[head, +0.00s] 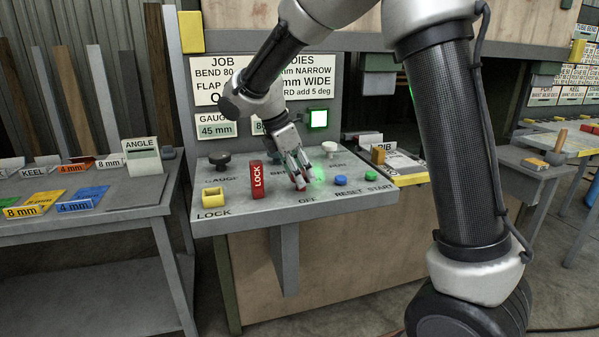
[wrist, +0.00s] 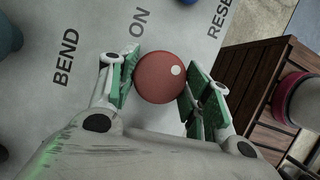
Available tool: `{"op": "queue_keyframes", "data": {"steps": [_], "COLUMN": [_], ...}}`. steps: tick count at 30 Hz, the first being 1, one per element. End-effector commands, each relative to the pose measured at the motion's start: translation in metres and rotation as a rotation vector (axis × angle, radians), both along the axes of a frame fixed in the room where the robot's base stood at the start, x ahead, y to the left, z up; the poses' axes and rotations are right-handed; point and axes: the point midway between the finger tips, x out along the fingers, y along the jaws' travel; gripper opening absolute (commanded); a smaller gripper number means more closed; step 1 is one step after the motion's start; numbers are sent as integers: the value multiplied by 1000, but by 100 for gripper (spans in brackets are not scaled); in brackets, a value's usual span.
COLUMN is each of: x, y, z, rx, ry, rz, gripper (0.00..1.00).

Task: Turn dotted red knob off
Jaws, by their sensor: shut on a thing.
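The red knob (wrist: 155,80) with a white dot (wrist: 176,70) sits on the grey panel (wrist: 75,25) in the wrist view. The dot lies at the knob's right side in that picture, and the ON label is above the knob. The OFF label (head: 307,201) shows in the head view, in front of the fingers. My gripper (wrist: 158,84) is shut on the knob, its green pads on either side of it. In the head view my gripper (head: 301,178) comes down from above and mostly hides the knob.
A red LOCK piece (head: 258,180) and a yellow socket (head: 213,197) stand left of my gripper. A black knob (head: 219,158) is behind them. A white knob (head: 330,148), a blue button (head: 340,181) and a green button (head: 371,176) are to the right. A green-edged lamp (head: 319,119) glows behind.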

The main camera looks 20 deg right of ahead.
Motion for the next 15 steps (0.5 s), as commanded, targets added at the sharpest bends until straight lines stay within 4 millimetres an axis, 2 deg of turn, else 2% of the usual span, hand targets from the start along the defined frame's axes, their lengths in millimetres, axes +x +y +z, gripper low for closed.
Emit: {"op": "queue_keyframes", "data": {"steps": [15], "x": [4], "y": [0], "z": [0], "rx": [1], "ry": [-1], "rz": [-489], "gripper": [25]}}
